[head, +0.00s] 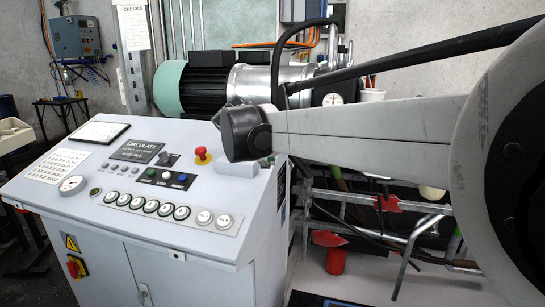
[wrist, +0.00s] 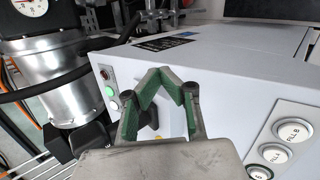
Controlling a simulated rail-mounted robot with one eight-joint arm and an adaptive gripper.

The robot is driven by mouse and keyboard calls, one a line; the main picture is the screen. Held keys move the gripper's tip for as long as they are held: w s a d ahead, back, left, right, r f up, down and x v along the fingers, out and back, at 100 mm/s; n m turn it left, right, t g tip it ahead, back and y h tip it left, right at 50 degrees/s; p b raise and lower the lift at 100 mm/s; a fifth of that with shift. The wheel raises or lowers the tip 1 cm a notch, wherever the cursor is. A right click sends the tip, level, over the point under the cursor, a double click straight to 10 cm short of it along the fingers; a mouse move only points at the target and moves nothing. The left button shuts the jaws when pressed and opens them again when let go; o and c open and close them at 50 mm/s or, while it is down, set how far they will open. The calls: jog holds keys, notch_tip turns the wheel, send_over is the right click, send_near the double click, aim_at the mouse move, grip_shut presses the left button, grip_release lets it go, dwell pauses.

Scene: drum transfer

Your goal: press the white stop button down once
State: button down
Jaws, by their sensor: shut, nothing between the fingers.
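In the head view, a short row of small buttons sits on a dark plate on the sloped console, with a white button (head: 166,175) between a green one and a blue one. Its lettering is too small to read, so I cannot confirm it is the stop button. The wrist view shows a small pale button (wrist: 114,104) below a green and a red one, also unreadable. My gripper (wrist: 165,72) shows in the wrist view, its green-lined fingers shut and empty over the white housing. In the head view it is hidden behind my arm.
The console (head: 75,210) carries a red mushroom button (head: 202,155), a gauge (head: 72,185) and a row of large round buttons. Two FILL buttons show in the wrist view (wrist: 292,131). A motor (head: 208,88) and pipes stand behind.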

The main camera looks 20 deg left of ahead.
jog(key=a+r+n+t+p, duration=0.25)
jog(key=a+n+p, duration=0.35)
jog(key=a, duration=1.4)
jog(key=n+y+p, duration=0.2)
jog(key=n+p, duration=0.1)
jog(key=p, duration=0.3)
send_over(166, 175)
jog(key=s, duration=0.4)
jog(key=shift+a+t, duration=0.2)
jog(key=shift+t, duration=0.15)
jog(key=shift+f, duration=0.1)
jog(key=f+b, duration=0.1)
jog(key=f, duration=0.1)
jog(key=w+f+b, duration=0.1)
jog(key=f, duration=0.1)
jog(key=w+f, duration=0.1)
jog(key=f, duration=0.1)
jog(key=shift+w+f+b, duration=0.2)
jog(key=shift+f+b, duration=0.2)
jog(key=shift+w+f, duration=0.25)
jog(key=shift+f, duration=0.35)
jog(key=shift+f+b, duration=0.1)
jog(key=shift+b, duration=0.25)
jog(key=shift+w+f, duration=0.15)
jog(key=shift+f, duration=0.15)
